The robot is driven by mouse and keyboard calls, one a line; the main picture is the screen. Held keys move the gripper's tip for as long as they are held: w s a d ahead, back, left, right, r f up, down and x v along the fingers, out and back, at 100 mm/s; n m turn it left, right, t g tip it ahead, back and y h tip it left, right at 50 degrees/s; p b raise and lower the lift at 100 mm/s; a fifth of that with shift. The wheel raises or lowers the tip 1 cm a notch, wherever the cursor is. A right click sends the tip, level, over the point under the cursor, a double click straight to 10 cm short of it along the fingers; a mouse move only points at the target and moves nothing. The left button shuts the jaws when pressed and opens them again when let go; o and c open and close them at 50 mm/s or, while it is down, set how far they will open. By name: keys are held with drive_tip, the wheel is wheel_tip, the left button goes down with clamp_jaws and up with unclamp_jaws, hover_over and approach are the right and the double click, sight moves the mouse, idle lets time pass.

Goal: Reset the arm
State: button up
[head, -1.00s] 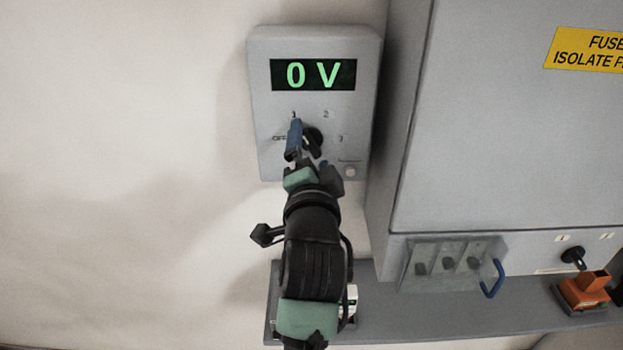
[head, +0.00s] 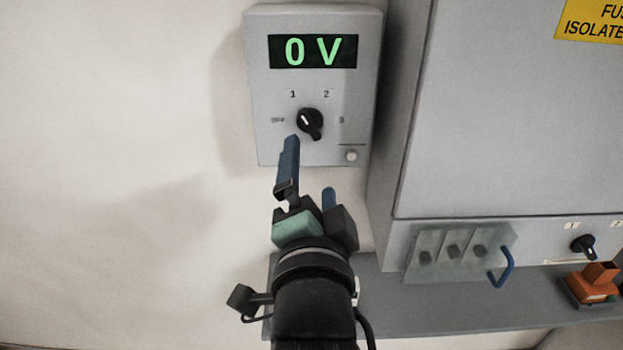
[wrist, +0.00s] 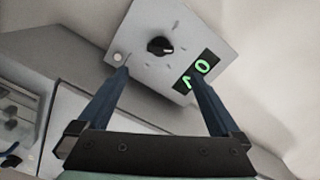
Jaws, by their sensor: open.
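My gripper (head: 308,165) is open and empty, below and in front of the grey voltage box, with its blue fingers pointing up at it. In the wrist view the two blue fingers (wrist: 163,88) are spread wide with nothing between them. The grey box (head: 265,100) on the wall has a display (head: 313,51) reading 0 V. Its black rotary knob (head: 310,123) sits among the marks OFF, 1, 2 and 3, apart from the fingers. The knob also shows in the wrist view (wrist: 160,46).
A large grey cabinet (head: 490,120) with a yellow label (head: 597,22) stands to the right. Below it are a clear cover with a blue handle (head: 503,268), another black knob (head: 583,246) and an orange device (head: 595,285) by a grey shelf (head: 440,305). The wall at left is bare.

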drive_tip(key=s+r+n+t, duration=0.3)
drive_tip(key=r+n, duration=0.1)
drive_tip(key=r, duration=0.5)
drive_tip(key=s+r+n+t, duration=0.3)
drive_tip(key=s+r+n, duration=0.1)
drive_tip(key=r, duration=0.5)
drive_tip(key=s+r+n+t, duration=0.3)
drive_tip(key=s+r+n, duration=0.1)
drive_tip(key=r, duration=0.5)
drive_tip(key=shift+s+a+r, duration=0.15)
drive_tip(key=shift+s+r, duration=0.05)
drive_tip(key=shift+s, duration=0.05)
